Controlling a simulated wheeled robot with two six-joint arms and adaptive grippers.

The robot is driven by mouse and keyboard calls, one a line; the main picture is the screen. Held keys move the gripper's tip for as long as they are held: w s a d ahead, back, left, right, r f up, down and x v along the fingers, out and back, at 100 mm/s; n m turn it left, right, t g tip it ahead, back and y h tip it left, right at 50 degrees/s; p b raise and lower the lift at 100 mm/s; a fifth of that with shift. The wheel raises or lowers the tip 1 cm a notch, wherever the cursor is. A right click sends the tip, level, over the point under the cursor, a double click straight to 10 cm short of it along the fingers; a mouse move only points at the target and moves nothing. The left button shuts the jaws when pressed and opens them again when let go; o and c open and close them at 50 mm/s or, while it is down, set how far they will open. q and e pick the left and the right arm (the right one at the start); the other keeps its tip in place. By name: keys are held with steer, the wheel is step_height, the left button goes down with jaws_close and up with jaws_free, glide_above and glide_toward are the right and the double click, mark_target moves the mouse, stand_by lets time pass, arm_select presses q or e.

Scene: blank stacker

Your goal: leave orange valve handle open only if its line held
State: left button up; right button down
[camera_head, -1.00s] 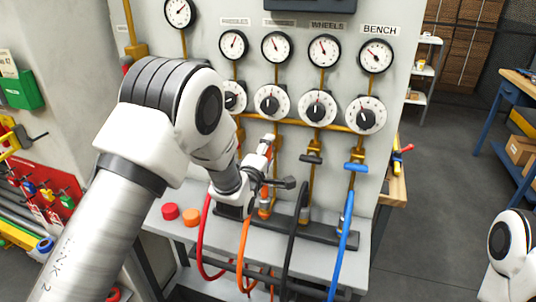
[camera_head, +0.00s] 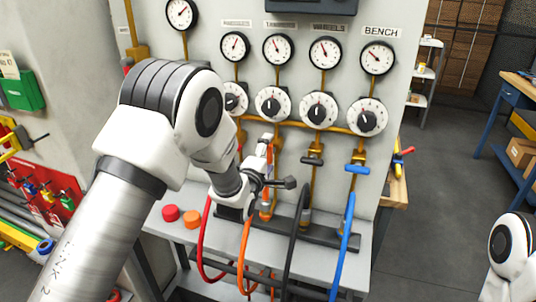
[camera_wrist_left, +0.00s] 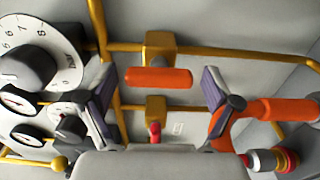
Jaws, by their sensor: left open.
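The orange valve handle (camera_wrist_left: 158,78) shows in the left wrist view as a short bar in front of a brass valve body. My left gripper (camera_wrist_left: 158,92) is open, with one finger on each side of the handle and visible gaps between. An orange hose (camera_head: 243,250) hangs below. My right gripper is out of view.
The black handle (camera_head: 312,160) and blue handle (camera_head: 357,169) sit to the right, with black and blue hoses below. A red handle (camera_wrist_left: 155,130) is close by in the wrist view. Red (camera_head: 170,212) and orange (camera_head: 191,217) round pieces lie on the grey shelf.

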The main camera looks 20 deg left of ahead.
arm_select(q)
steer(key=s, duration=1.2)
steer(key=shift+a, duration=0.2)
